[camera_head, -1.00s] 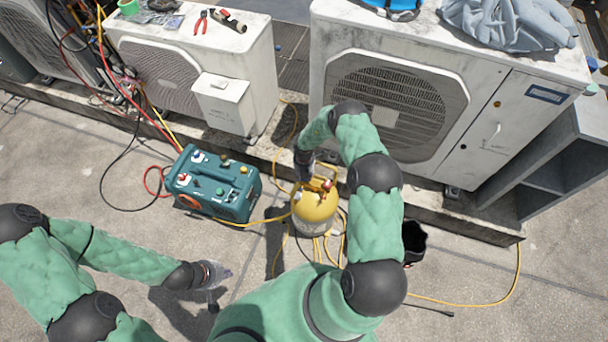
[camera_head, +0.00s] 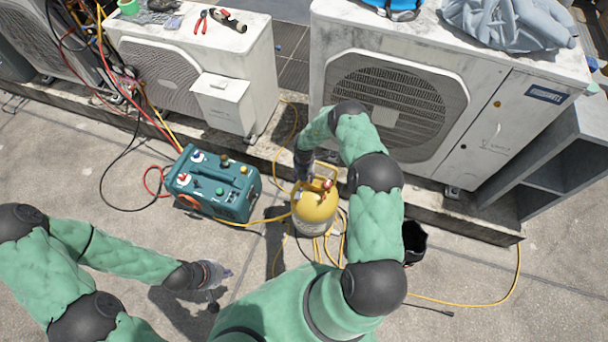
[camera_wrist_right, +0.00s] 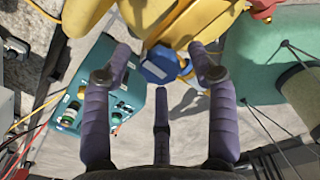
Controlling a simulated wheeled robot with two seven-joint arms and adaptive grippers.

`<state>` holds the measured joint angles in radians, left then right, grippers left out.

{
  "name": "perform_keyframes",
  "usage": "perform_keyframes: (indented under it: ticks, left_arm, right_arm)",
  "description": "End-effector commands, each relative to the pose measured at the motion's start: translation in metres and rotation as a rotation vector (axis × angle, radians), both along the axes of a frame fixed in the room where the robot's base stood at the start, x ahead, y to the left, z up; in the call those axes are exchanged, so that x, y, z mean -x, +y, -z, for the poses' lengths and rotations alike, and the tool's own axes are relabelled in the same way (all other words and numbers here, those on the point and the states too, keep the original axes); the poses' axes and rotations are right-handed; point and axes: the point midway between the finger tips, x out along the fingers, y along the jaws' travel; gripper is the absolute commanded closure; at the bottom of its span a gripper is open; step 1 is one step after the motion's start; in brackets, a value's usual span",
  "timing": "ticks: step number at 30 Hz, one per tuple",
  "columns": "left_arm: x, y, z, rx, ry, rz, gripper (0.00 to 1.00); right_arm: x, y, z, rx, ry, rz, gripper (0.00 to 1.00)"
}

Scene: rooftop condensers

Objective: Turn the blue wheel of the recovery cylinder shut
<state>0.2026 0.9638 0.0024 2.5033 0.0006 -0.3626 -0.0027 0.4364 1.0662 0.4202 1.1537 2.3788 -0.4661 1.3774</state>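The yellow recovery cylinder (camera_head: 315,209) stands on the rooftop floor, with a yellow collar and red fittings on top. Its blue wheel (camera_wrist_right: 158,65) shows in the right wrist view, with a pale bar mark on its face. My right gripper (camera_wrist_right: 158,75) is open, its dark purple fingers on either side of the wheel, with visible gaps to it. In the head view my right gripper (camera_head: 304,168) is at the cylinder's top, partly hidden by my arm. The wheel is hidden there. My left gripper (camera_head: 214,282) hangs over bare floor at lower left, holding nothing that I can make out.
A teal machine (camera_head: 215,184) stands close left of the cylinder. Yellow hoses (camera_head: 470,304) lie around the cylinder's foot and across the floor. A black open bag (camera_head: 413,243) is to the right. Condenser units (camera_head: 400,95) stand behind on a concrete curb.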

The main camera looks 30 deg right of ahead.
Motion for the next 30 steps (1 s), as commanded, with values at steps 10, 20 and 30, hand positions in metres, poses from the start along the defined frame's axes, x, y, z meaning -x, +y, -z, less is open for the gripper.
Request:
perform_keyframes:
  ticks: [10,20,30]
  left_arm:
    - [0.000,0.000,0.000,0.000,0.000,0.000,1.00]
    - [0.000,0.000,0.000,0.000,0.000,0.000,1.00]
    - [0.000,0.000,0.000,0.000,0.000,0.000,1.00]
  right_arm:
    - [-0.001,-0.001,-0.006,0.001,-0.002,0.000,0.40]
    - [-0.002,-0.001,-0.059,0.001,-0.004,0.000,0.40]
    - [-0.001,0.000,-0.111,0.000,-0.001,0.000,0.40]
